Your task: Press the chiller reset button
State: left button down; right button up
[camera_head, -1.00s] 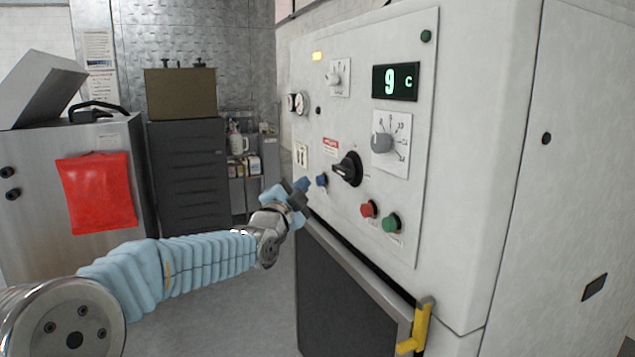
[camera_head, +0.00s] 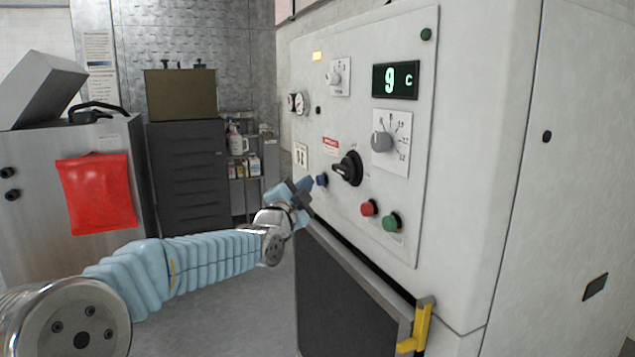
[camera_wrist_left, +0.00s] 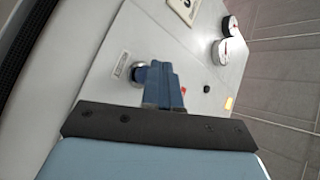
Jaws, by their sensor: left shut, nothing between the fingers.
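My left gripper (camera_head: 305,184) is shut and empty, just left of the blue button. In the left wrist view, the blue fingertips (camera_wrist_left: 165,80) are beside a dark round button (camera_wrist_left: 141,74) and partly cover it. I cannot tell whether they touch it. My right gripper is not in view.
A black rotary switch (camera_head: 348,169) sticks out just right of the blue button. A temperature display (camera_head: 395,81) reads 9 C. Below are a dark door panel (camera_head: 345,295) and a yellow handle (camera_head: 421,325). A steel cabinet with a red pouch (camera_head: 96,192) stands at left.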

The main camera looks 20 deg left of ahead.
pick_arm(q)
jog(key=shift+w+d, duration=0.3)
jog(key=shift+w, duration=0.05)
dwell(0.4)
jog(key=shift+s, duration=0.1)
jog(key=shift+s+a+b, duration=0.55)
jog(key=shift+b, duration=0.2)
jog(key=s+a+b, duration=0.1)
jog(key=s, duration=0.1)
jog(key=s+a+b, duration=0.2)
jog(key=shift+a, duration=0.1)
dwell(0.4)
jog(key=shift+w, duration=0.1)
dwell(0.6)
